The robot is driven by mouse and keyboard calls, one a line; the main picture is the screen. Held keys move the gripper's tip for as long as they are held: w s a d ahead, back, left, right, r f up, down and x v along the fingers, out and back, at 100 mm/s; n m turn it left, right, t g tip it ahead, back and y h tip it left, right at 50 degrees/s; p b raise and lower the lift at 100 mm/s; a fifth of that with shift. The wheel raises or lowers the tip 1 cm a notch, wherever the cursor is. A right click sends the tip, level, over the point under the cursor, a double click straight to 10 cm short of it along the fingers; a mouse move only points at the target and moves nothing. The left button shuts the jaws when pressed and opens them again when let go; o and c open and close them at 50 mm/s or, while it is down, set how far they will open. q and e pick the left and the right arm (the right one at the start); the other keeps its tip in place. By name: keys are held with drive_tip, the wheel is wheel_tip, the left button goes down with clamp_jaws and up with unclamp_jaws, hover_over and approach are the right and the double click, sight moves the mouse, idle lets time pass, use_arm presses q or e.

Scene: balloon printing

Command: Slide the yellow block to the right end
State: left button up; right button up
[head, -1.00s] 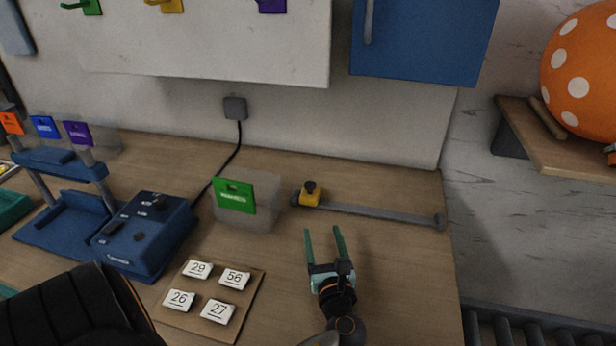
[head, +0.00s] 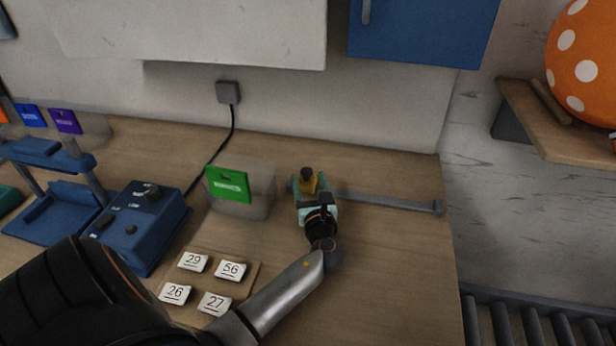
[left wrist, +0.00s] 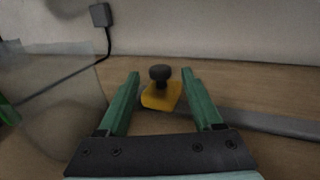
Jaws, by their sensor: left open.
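The yellow block (head: 310,184) with a black knob on top sits at the left end of a grey rail (head: 392,202). The block also shows in the left wrist view (left wrist: 161,97), between and slightly beyond the two green fingers. My left gripper (head: 308,188) is open, with one finger on each side of the block; it also shows in the left wrist view (left wrist: 158,88). Gaps show between the fingers and the block. In the head view the gripper partly hides the block and the rail's left end. My right gripper is not in view.
A clear holder with a green card (head: 229,184) stands just left of the gripper. A board with number tags (head: 245,291) and a blue device (head: 142,225) are farther left. The table right of the gripper, in front of the rail, is clear.

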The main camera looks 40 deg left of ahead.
use_arm(q)
drive_tip(key=shift+x, duration=0.9)
drive_tip(key=shift+c, duration=0.3)
clamp_jaws()
idle(0.5)
